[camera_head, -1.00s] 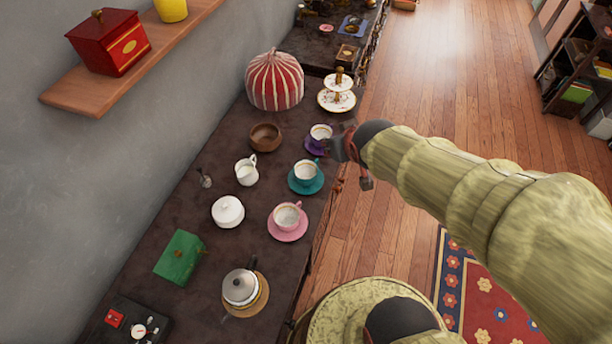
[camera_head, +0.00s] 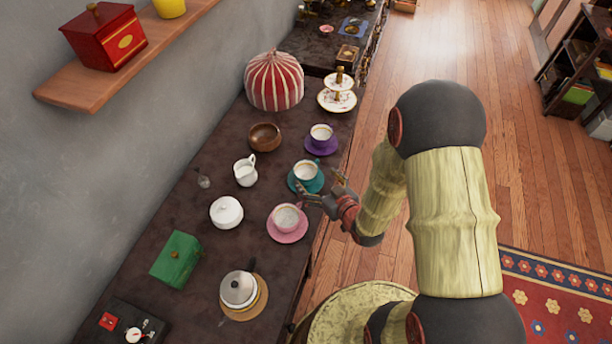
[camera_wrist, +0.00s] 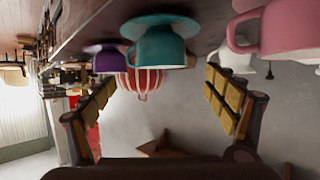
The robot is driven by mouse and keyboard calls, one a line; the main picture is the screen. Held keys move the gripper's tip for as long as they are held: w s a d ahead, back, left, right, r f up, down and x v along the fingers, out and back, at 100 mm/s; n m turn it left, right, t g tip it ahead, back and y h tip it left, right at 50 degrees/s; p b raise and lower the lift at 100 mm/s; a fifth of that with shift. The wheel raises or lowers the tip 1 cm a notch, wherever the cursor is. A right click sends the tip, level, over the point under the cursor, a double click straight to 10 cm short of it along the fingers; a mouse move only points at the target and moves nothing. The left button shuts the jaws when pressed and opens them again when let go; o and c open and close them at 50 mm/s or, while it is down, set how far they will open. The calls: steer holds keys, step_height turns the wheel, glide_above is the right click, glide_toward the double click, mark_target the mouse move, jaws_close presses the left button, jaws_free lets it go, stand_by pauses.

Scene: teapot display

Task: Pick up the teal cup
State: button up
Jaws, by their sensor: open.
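The teal cup (camera_head: 305,172) stands upright on its teal saucer (camera_head: 293,182) on the dark counter, between the purple and pink cups. In the wrist view, which is upside down, the teal cup (camera_wrist: 160,47) hangs under its saucer (camera_wrist: 150,20), a little above the space between my fingertips. My gripper (camera_head: 318,184) is open and empty at the counter's right edge, just beside the saucer. Its two fingers are spread wide in the wrist view (camera_wrist: 160,80). The cup appears apart from both fingers.
The pink cup (camera_head: 287,217) is close in front, and the purple cup (camera_head: 321,134) is just behind. A white pitcher (camera_head: 245,171), sugar pot (camera_head: 226,212) and wooden bowl (camera_head: 264,137) stand left. A striped cosy (camera_head: 275,82) and tiered stand (camera_head: 338,93) are farther back.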

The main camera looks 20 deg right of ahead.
mark_target(301, 165)
steer(key=shift+w+a+f, duration=0.2)
steer(key=shift+w+f, duration=0.1)
steer(key=shift+w, duration=0.05)
steer(key=b+x, duration=0.2)
steer(key=x, duration=0.5)
steer(key=shift+r+b, duration=0.1)
steer(key=shift+b, duration=0.25)
steer(key=shift+r, duration=0.1)
steer(key=shift+c, duration=1.2)
steer(key=c, duration=1.1)
steer(key=shift+c, duration=0.2)
